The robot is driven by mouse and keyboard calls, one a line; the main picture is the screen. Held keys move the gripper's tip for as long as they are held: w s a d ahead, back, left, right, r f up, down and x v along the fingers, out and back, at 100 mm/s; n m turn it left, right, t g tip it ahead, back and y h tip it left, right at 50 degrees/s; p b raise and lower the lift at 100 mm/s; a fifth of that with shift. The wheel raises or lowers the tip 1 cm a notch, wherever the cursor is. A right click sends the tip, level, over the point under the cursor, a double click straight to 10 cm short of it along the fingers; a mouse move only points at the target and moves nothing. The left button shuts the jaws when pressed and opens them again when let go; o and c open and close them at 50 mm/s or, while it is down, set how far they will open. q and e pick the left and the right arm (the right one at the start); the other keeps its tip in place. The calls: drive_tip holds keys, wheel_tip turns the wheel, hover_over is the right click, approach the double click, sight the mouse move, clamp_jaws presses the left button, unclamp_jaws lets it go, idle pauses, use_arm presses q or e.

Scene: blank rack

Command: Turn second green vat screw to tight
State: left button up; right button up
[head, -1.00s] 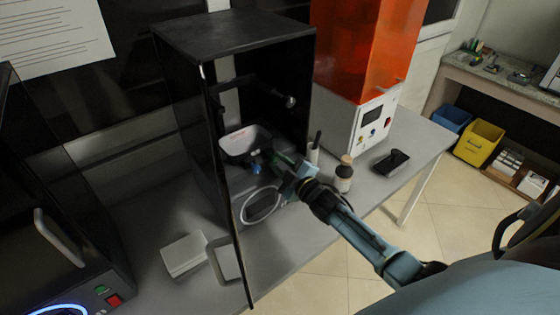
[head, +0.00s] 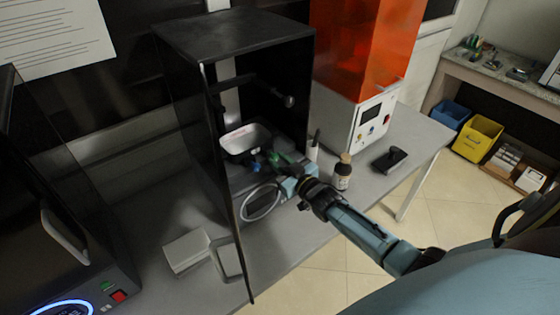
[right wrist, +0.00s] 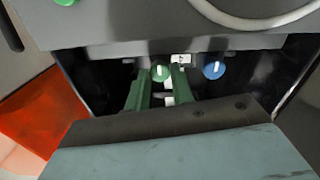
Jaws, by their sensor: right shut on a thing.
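A green screw knob (right wrist: 160,73) with a white mark shows between the two green fingers of my right gripper (head: 273,160), at the front of the open black printer. The fingers are shut on this knob; its mark runs roughly up and down in the right wrist view. A blue knob (right wrist: 214,70) sits beside it, apart from the fingers, and also shows in the head view (head: 254,167). Another green knob (right wrist: 65,2) is cut off at the wrist view's top edge. The white-rimmed vat (head: 245,138) sits inside the printer. My left gripper is out of view.
The black printer housing (head: 230,32) rises over and around the vat. A brown bottle (head: 342,174) stands right of my gripper, with a black tray (head: 390,160) farther right. An orange-covered printer (head: 362,45) stands behind. White boxes (head: 187,251) lie at front left.

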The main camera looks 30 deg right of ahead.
clamp_jaws()
drive_tip(key=o, duration=0.9)
unclamp_jaws()
drive_tip(key=shift+o, duration=0.2)
drive_tip(key=s+d, duration=0.1)
drive_tip(key=s, duration=1.2)
drive_tip(key=shift+s, duration=0.2)
